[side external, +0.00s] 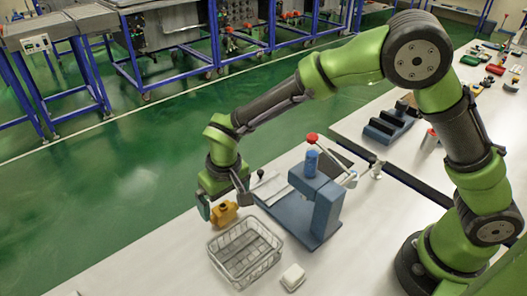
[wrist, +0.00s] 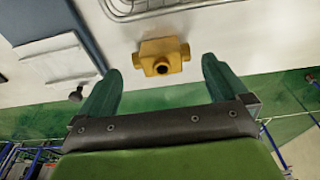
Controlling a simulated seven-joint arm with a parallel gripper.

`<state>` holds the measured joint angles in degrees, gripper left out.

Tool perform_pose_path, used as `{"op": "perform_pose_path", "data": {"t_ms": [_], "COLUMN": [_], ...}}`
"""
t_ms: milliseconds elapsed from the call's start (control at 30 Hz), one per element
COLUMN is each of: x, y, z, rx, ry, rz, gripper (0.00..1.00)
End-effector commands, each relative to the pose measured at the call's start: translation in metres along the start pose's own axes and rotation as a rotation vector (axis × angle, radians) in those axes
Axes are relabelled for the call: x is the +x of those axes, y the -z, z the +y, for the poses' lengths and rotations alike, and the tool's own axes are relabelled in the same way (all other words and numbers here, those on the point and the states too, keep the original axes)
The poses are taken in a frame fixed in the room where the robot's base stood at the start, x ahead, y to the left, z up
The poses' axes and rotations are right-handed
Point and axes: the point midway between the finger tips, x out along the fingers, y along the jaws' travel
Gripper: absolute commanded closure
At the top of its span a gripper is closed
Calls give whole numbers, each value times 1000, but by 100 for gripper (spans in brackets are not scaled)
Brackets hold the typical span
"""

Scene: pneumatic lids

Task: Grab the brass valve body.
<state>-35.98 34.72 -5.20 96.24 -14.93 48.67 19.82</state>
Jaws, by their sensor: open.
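The brass valve body (side external: 224,213) is a yellow-gold block with short stubs. It stands on the white table near its edge, to the left of the wire basket. In the wrist view the brass valve body (wrist: 161,56) lies ahead of my gripper (wrist: 162,75), roughly centred between the two green fingers and just beyond their tips. The fingers are spread wide with nothing between them. In the side view my gripper (side external: 222,203) is low beside the valve body, and its fingers are partly hidden.
A wire basket (side external: 222,258) stands right of the valve body. A blue press (side external: 325,205) with a red knob stands behind it. A small white block (side external: 293,278) lies by the basket. The table edge is close on the left.

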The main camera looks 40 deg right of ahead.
Motion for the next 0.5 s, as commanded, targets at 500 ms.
{"op": "perform_pose_path", "data": {"t_ms": [500], "x": [41], "y": [1], "z": [-2], "rx": [0], "ry": [1], "rz": [1], "gripper": [0]}}
